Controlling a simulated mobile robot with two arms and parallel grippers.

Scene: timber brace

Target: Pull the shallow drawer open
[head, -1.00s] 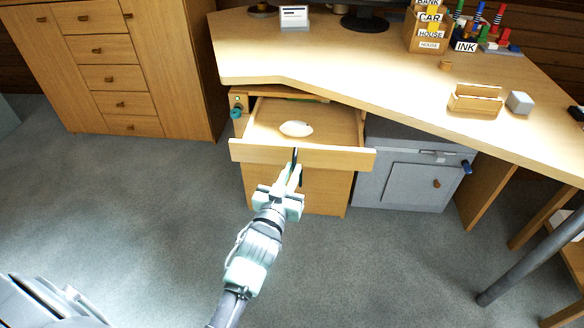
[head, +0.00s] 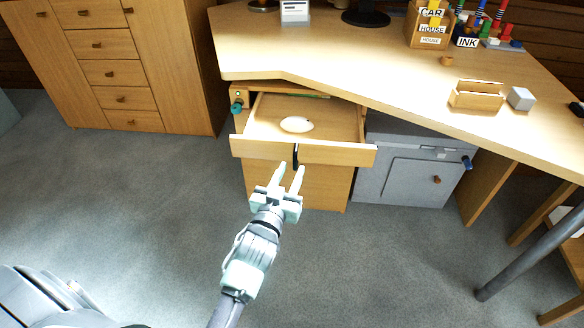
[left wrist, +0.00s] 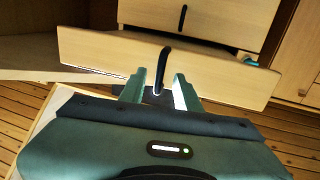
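The shallow drawer (head: 340,155) under the desk is pulled out, its inside open to view with a white oval thing (head: 296,124) lying in it. Its dark upright handle (head: 295,155) is at the middle of the front. My left gripper (head: 290,169) is open and empty just in front of the handle, fingers apart. In the left wrist view, the drawer front (left wrist: 225,75) spans the picture, and the handle (left wrist: 162,68) appears between and beyond the fingertips of my left gripper (left wrist: 158,86). My right gripper is not in view.
The wooden desk top (head: 350,72) overhangs the drawer. A grey cabinet (head: 400,180) stands right of the drawer unit, and a tall wooden cabinet (head: 175,70) stands at the left. The grey carpet (head: 130,210) in front is clear.

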